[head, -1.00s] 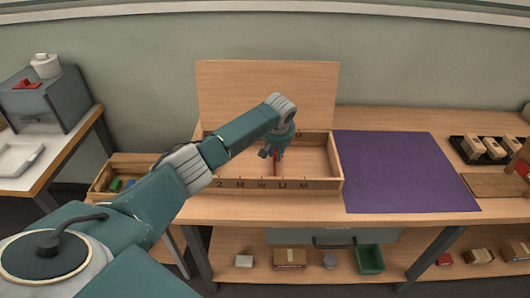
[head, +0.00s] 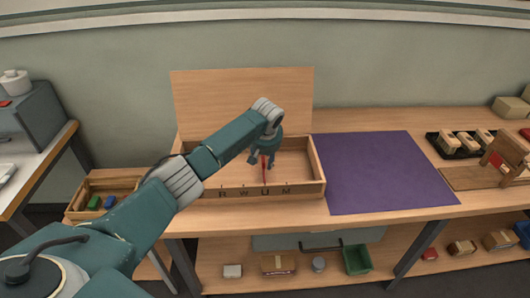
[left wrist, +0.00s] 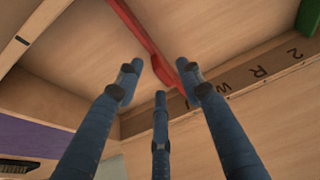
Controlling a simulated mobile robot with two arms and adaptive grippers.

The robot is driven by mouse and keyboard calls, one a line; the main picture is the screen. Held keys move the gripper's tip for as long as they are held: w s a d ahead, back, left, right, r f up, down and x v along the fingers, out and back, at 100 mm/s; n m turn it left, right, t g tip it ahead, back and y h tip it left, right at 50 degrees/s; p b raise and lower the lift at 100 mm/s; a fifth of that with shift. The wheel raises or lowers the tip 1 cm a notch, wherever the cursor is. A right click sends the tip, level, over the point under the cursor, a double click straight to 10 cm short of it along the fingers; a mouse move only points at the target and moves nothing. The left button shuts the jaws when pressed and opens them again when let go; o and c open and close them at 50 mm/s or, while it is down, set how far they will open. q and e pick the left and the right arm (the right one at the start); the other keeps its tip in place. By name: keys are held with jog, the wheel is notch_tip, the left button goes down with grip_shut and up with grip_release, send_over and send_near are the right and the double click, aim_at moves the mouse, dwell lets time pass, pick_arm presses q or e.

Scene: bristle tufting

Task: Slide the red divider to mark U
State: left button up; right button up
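The red divider (head: 264,168) stands in the wooden box, in line with the letter U (head: 264,193) on the front wall as seen in the head view. In the left wrist view the divider (left wrist: 143,28) runs across the box, its end near the front wall by the partly hidden U. My left gripper (head: 264,160) is just above the divider, its fingers spread apart. In the wrist view the fingers (left wrist: 160,80) are apart, with the divider's raised red part close to the right finger. My right gripper is not in view.
The wooden box (head: 302,190) has letters along its front and a raised board (head: 245,100) behind. A green piece (left wrist: 309,16) shows in the wrist view. A purple mat (head: 380,170) lies right of the box; a small tray (head: 75,205) with colored blocks is left.

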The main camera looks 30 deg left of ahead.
pick_arm(q)
jog(key=v, duration=1.1)
jog(key=shift+r, duration=0.15)
jog(key=shift+s, duration=0.15)
